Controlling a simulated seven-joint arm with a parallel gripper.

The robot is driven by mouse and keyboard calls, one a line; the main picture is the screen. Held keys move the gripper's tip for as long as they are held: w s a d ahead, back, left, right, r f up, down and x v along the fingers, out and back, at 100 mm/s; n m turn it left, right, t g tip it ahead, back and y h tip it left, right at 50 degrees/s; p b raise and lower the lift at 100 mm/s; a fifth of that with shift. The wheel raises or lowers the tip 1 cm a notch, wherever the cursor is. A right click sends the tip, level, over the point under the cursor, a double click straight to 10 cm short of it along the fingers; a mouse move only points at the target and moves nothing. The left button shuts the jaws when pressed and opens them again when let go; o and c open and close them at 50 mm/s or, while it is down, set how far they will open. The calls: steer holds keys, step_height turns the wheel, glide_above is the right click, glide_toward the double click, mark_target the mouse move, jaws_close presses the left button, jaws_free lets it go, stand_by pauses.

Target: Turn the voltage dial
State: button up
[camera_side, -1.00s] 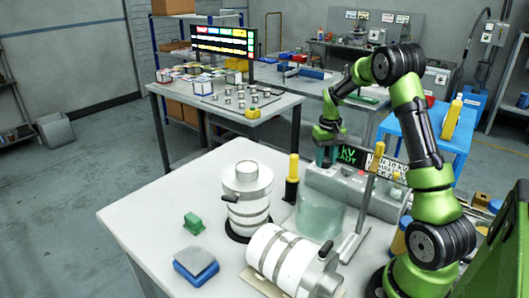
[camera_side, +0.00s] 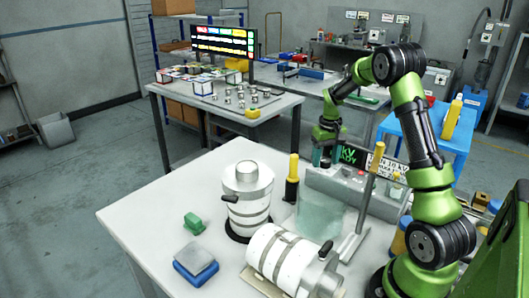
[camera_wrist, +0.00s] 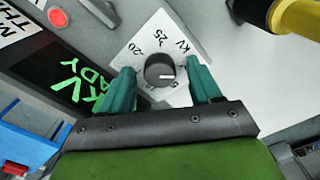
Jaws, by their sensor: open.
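The voltage dial is a dark round knob (camera_wrist: 159,70) with a light pointer line, on a white plate (camera_wrist: 184,39) marked 20, 25 and KV; other marks are partly covered. In the wrist view my gripper (camera_wrist: 160,82) has its two teal fingers apart, one on each side of the knob. I cannot tell whether either finger touches it. In the side view my gripper (camera_side: 324,157) points down at the grey tester box (camera_side: 350,187); the knob is hidden there. The display (camera_wrist: 75,82) beside the dial shows green text ending in KV and ADY.
A yellow-topped black handle (camera_side: 292,178) stands left of the tester, and it shows at the wrist view's upper right (camera_wrist: 292,14). Two white ringed cylinders, one upright (camera_side: 248,196) and one lying (camera_side: 290,262), are in front. A red button (camera_wrist: 58,17) is near the display.

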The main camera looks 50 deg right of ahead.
mark_target(322, 170)
steer(key=shift+r, duration=0.1)
step_height(322, 170, up, 17)
stand_by(0.4)
steer(key=s+a+n+t+y, duration=0.1)
steer(key=s+a+t, duration=0.2)
steer(key=a, duration=1.2)
steer(key=s+a+n+t+y, duration=0.1)
steer(key=s+a+t, duration=0.3)
steer(key=s+a, duration=0.5)
steer(key=a, duration=0.7)
steer(key=shift+s+a+n, duration=0.2)
steer(key=shift+a+n, duration=0.1)
